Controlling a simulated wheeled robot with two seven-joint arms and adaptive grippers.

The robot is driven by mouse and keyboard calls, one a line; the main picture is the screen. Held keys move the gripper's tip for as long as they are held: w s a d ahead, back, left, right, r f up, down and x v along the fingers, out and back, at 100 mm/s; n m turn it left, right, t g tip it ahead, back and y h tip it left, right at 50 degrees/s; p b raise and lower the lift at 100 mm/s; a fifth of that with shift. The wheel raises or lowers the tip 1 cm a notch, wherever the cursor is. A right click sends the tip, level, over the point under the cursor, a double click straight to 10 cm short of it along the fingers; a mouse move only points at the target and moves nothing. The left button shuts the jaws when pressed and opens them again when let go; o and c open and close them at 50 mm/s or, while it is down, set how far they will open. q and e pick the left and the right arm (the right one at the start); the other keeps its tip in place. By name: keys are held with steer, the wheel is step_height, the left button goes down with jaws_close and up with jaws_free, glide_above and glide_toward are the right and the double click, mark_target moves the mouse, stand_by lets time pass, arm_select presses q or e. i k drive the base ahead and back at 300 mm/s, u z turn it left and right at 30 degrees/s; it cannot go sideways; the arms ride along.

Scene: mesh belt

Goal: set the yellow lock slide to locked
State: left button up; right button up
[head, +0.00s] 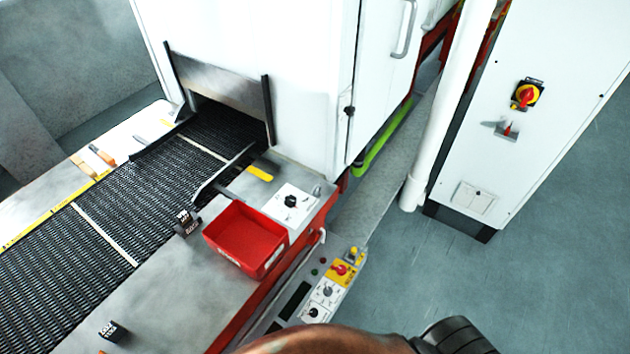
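A small yellow part (353,253) sits at the upper end of the sloped control panel (301,296), just above a red rotary knob (340,268) on a yellow plate. It may be the yellow lock slide, but it is too small to tell its position. A flat yellow piece (260,173) also lies on the grey deck beside the belt; I cannot tell what it is. Neither gripper's fingers are in view. A copper-brown and black part at the bottom edge seems to be mine, and no gripper shows touching the panel.
The black mesh belt (150,205) runs into the white machine housing (250,70). A red bin (245,240) stands on the deck near a white plate with a black knob (291,201). A white cabinet (545,50) with a red-yellow switch (526,95) stands right. Floor (420,270) between is clear.

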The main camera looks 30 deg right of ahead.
mark_target(353, 252)
steer(key=u, duration=0.25)
steer(key=k, duration=0.6)
steer(key=z, duration=1.3)
steer(key=i, duration=0.5)
steer(key=z, duration=0.05)
